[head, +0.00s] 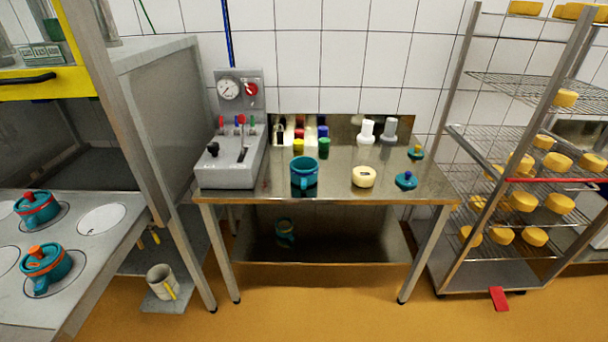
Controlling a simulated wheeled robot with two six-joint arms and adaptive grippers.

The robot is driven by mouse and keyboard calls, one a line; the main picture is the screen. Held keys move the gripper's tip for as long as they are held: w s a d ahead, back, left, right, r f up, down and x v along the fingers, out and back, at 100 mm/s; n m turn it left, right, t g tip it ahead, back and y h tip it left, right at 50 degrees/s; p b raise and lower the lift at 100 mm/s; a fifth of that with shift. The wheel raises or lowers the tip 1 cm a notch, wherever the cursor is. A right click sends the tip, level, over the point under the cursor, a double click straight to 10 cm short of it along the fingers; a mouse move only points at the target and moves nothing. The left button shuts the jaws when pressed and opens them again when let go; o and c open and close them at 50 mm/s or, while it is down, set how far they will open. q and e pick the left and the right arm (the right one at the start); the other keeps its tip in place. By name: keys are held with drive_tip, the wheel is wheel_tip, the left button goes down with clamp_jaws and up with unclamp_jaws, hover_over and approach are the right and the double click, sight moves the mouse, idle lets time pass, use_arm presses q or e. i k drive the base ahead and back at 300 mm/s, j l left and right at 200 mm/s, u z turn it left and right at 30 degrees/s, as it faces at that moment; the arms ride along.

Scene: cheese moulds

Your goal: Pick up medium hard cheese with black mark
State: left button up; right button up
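A small round pale-yellow cheese (364,179) with a small dark mark on its top stands on the steel table (330,190), right of the middle near the front edge. Several deeper-yellow round cheeses (521,201) lie on the wire rack at the right. They are too small to make out any mark on them. Neither of my grippers shows in the head view.
A teal mould (304,175) stands left of the pale cheese, and a teal lid (406,180) lies right of it. A grey press unit with gauge (232,160) fills the table's left end. Bottles (367,132) stand behind. Lidded teal pots (45,265) sit at left.

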sight(364, 177)
drive_tip(key=i+l+u, duration=0.2)
drive_tip(key=l+u, duration=0.2)
drive_tip(key=l, duration=0.5)
drive_tip(key=l+u, duration=0.35)
drive_tip(key=l, duration=0.55)
drive_tip(key=i, duration=0.05)
